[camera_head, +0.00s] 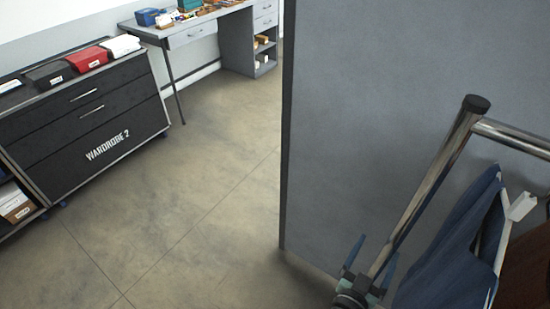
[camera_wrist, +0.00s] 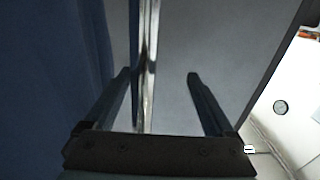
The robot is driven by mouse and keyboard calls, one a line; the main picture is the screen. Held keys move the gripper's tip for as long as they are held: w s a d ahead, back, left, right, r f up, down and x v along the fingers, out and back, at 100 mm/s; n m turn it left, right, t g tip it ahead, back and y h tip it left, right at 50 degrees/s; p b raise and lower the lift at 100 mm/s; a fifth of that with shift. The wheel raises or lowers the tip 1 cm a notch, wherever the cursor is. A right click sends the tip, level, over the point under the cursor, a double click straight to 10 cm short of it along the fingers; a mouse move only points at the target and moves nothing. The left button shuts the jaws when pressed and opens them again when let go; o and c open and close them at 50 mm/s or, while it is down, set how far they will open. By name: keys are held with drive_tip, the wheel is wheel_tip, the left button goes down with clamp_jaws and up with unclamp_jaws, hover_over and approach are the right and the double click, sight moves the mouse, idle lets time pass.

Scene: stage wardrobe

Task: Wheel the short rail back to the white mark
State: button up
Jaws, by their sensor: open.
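The short rail (camera_head: 415,198) stands at the right in the head view. It has a slanting chrome end post with a black cap, a chrome top bar and hanging clothes. My gripper (camera_head: 373,252) is low on the picture by this post, its fingers on either side of it. In the wrist view my gripper (camera_wrist: 158,75) is open, and the chrome post (camera_wrist: 148,50) shows between the fingers, nearer the left one. I see no clear grip on it. The rail's foot is out of view. No white mark shows on the visible floor.
A grey panel (camera_head: 370,110) stands right behind the rail's post. A blue garment (camera_head: 450,250) and a brown one (camera_head: 528,265) hang at the right. A black drawer cabinet (camera_head: 90,115) and a grey desk (camera_head: 205,22) line the far wall. The floor (camera_head: 190,210) between is clear.

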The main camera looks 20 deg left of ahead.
drive_tip(key=w+a+b, duration=0.4)
drive_tip(key=a+b, duration=0.5)
drive_tip(key=a, duration=0.5)
drive_tip(key=w+a+b, duration=0.4)
drive_tip(key=a+b, duration=0.5)
drive_tip(key=a, duration=0.5)
drive_tip(key=w+a+b, duration=0.4)
drive_tip(key=a+b, duration=0.6)
drive_tip(key=a, duration=0.4)
drive_tip(key=shift+w+a+f, duration=0.15)
drive_tip(key=shift+a, duration=0.25)
idle(1.8)
drive_tip(key=a+b, duration=0.1)
drive_tip(key=b, duration=0.2)
drive_tip(key=shift+w+b, duration=0.2)
drive_tip(key=shift+b, duration=0.15)
drive_tip(key=shift+d+r+p, duration=0.2)
drive_tip(key=shift+r+p, duration=0.05)
drive_tip(key=shift+p, duration=0.55)
drive_tip(key=shift+s+d+p, duration=0.15)
drive_tip(key=shift+d+p, duration=0.35)
drive_tip(key=shift+p, duration=0.85)
